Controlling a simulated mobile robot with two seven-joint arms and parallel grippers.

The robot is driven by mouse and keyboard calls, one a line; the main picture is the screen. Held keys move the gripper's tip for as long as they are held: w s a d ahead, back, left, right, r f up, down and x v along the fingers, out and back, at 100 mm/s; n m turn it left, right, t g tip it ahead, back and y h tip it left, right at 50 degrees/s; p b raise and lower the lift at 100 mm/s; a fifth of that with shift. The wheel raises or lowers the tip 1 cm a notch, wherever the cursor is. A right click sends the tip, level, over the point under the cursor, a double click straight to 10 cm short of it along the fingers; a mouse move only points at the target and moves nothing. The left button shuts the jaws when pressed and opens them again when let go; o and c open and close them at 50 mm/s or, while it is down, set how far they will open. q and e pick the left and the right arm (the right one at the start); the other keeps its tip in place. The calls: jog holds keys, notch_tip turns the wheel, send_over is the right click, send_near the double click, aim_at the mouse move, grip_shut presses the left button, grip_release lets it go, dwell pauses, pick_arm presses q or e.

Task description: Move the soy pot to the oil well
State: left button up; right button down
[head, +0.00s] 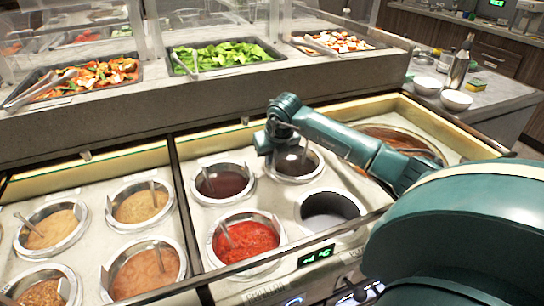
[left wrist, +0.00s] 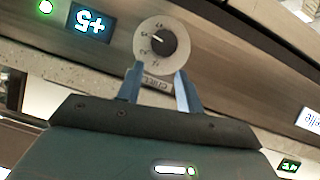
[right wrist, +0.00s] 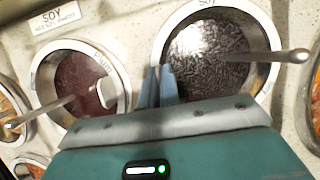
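The soy pot (head: 298,166) is a steel pot of dark sauce with a ladle, at the back of the right-hand counter section. It also shows in the right wrist view (right wrist: 212,62), with its ladle handle pointing right. My right gripper (right wrist: 159,70) has its fingers close together with the pot's near-left rim between them; it appears shut on that rim. In the head view my right gripper (head: 268,152) partly hides the pot's left side. An empty well (head: 330,211) lies in front of the pot; I cannot read its label. My left gripper (left wrist: 160,75) is open and empty before a control knob.
A plum-sauce pot (head: 222,183) stands left of the soy pot, near a SOY label (right wrist: 57,18). A red-sauce pot (head: 245,238) is left of the empty well. Several other pots fill the left section. Food trays (head: 225,57) stand on the raised shelf behind.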

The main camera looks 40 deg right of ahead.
jog(key=shift+r, duration=0.1)
jog(key=c, duration=1.6)
grip_release()
jog(key=shift+o, duration=0.4)
jog(key=shift+f, duration=0.25)
jog(key=o, duration=0.6)
jog(key=shift+r, duration=0.1)
